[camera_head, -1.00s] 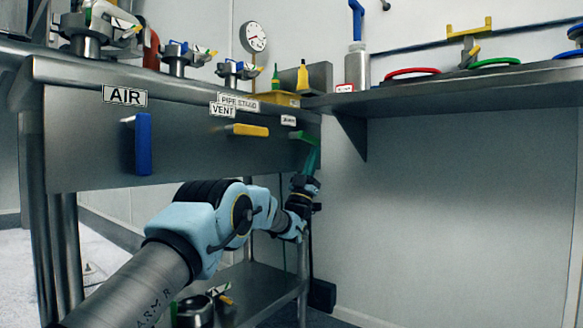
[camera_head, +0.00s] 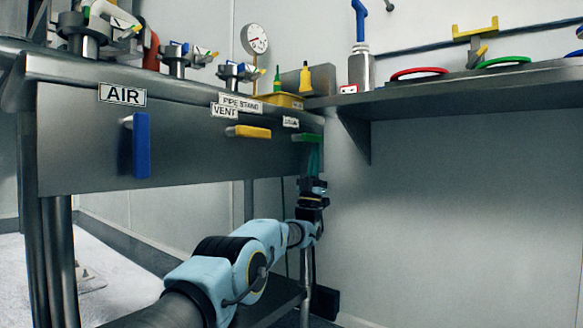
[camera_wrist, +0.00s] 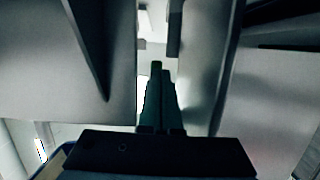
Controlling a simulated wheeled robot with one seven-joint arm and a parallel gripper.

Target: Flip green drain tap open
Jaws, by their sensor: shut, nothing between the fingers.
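The green drain tap handle (camera_head: 306,137) sits at the right end of the bench's front panel, below a small white label (camera_head: 290,122). It looks roughly level. My gripper (camera_head: 313,146) is just below the handle's right part, with its teal fingers pointing up. Whether they touch the handle cannot be told. In the wrist view the two fingers (camera_wrist: 160,66) lie close together, shut with nothing between them. The green handle cannot be made out in the wrist view.
On the same panel a blue AIR handle (camera_head: 141,145) hangs down and a yellow VENT handle (camera_head: 248,131) lies level. A side shelf (camera_head: 450,90) with its bracket (camera_head: 356,132) is just right of my gripper. Open space lies below the shelf.

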